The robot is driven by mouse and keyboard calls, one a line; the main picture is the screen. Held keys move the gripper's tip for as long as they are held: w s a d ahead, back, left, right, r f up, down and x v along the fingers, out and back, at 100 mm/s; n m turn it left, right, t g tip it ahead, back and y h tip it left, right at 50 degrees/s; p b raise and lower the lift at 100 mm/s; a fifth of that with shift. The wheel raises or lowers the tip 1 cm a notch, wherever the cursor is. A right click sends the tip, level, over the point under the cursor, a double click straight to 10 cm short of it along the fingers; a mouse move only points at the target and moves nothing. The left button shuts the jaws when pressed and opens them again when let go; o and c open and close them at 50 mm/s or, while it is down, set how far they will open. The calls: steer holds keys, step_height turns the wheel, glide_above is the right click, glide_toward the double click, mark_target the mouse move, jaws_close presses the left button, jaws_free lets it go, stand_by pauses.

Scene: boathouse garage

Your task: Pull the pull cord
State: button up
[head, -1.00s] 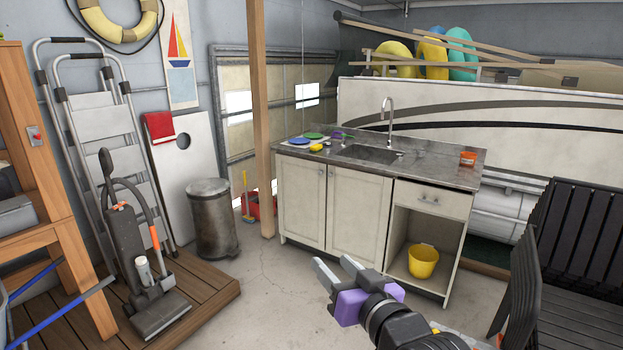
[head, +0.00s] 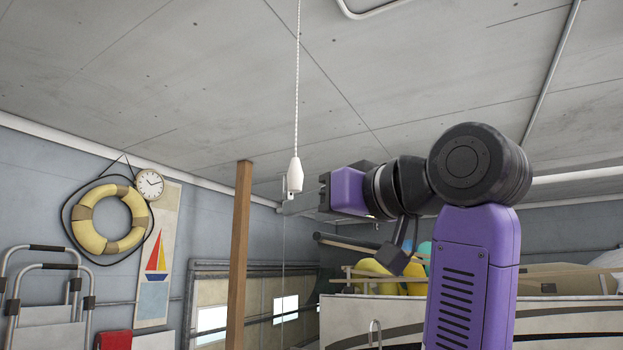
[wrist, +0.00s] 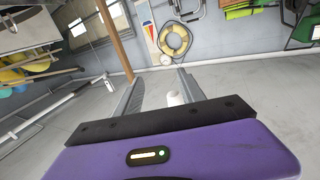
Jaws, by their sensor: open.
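The pull cord (head: 297,80) hangs from above in the head view, a thin white beaded line with a white tapered handle (head: 295,176) at its lower end. My gripper (wrist: 160,78) is open. In the wrist view the white handle (wrist: 175,98) shows between the two grey fingers, closer to the right one. I cannot tell whether it touches that finger. In the head view my purple gripper body is just right of the handle, at about its height.
A wooden post (head: 239,255) stands left of the cord. A life ring (head: 108,218) and a round clock (head: 149,184) hang on the left wall. A boat (head: 350,318) with stored timber is behind my arm. The space around the handle looks clear.

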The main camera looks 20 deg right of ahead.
mark_target(300, 175)
steer(key=shift+n, duration=0.3)
steer(key=s+r, duration=0.1)
steer(key=r, duration=0.1)
steer(key=s+r, duration=0.1)
steer(key=r, duration=0.1)
steer(key=s+r, duration=0.1)
steer(key=shift+a+r+p, duration=0.3)
steer(key=shift+r, duration=0.1)
steer(key=p+x, duration=0.1)
steer(key=x, duration=0.8)
steer(key=shift+p, duration=0.3)
steer(key=shift+s, duration=0.1)
